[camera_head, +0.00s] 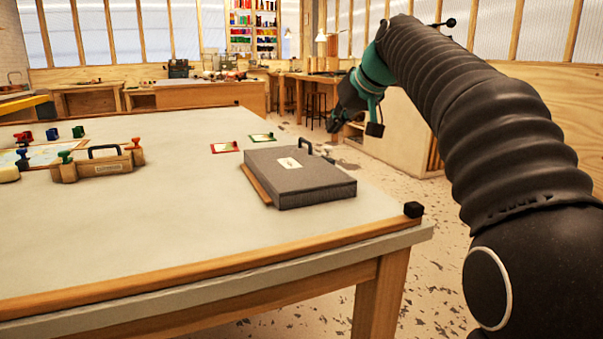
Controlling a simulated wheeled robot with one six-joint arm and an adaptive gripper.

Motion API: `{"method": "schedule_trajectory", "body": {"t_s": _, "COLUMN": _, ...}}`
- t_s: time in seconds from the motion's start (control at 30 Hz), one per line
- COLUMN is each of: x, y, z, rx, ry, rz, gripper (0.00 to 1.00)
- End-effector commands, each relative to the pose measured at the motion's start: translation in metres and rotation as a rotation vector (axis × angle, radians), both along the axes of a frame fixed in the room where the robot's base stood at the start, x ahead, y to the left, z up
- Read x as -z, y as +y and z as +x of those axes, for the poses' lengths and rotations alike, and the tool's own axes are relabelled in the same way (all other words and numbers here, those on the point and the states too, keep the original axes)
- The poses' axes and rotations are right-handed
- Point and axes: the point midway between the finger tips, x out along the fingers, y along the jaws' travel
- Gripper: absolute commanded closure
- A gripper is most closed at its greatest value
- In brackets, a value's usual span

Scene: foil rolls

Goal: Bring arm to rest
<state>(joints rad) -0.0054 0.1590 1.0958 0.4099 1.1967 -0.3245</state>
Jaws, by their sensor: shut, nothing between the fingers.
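My arm reaches in from the lower right, bends high in the picture and hangs its end down. My gripper (336,124) is small and dark in this view, shut and empty. It hangs in the air past the table's right side, above and behind the grey case. The table (200,215) has a pale top with a wooden rim. The grey flat case (300,177) lies on it near the right edge, with a dark handle and a white label.
A wooden holder with a black handle (103,168) stands at the table's left. Small red, blue and green pieces (52,134) stand behind it. Red-edged (224,147) and green-edged (262,138) cards lie near the case. A black block (413,209) sits on the near right corner. The table's front middle is clear.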

Motion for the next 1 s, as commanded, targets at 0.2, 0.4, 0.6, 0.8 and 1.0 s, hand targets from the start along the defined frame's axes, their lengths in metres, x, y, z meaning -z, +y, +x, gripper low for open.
{"method": "schedule_trajectory", "body": {"t_s": 0.2, "x": 0.011, "y": -0.007, "z": -0.021, "rx": 0.033, "ry": 0.025, "rz": -0.01, "gripper": 1.0}}
{"method": "schedule_trajectory", "body": {"t_s": 0.4, "x": 0.026, "y": -0.014, "z": -0.049, "rx": 0.07, "ry": 0.052, "rz": -0.025, "gripper": 1.0}}
{"method": "schedule_trajectory", "body": {"t_s": 0.6, "x": 0.053, "y": -0.025, "z": -0.095, "rx": 0.122, "ry": 0.091, "rz": -0.049, "gripper": 1.0}}
{"method": "schedule_trajectory", "body": {"t_s": 0.8, "x": 0.106, "y": -0.043, "z": -0.169, "rx": 0.201, "ry": 0.143, "rz": -0.092, "gripper": 1.0}}
{"method": "schedule_trajectory", "body": {"t_s": 1.0, "x": 0.174, "y": -0.061, "z": -0.245, "rx": 0.271, "ry": 0.191, "rz": -0.14, "gripper": 1.0}}
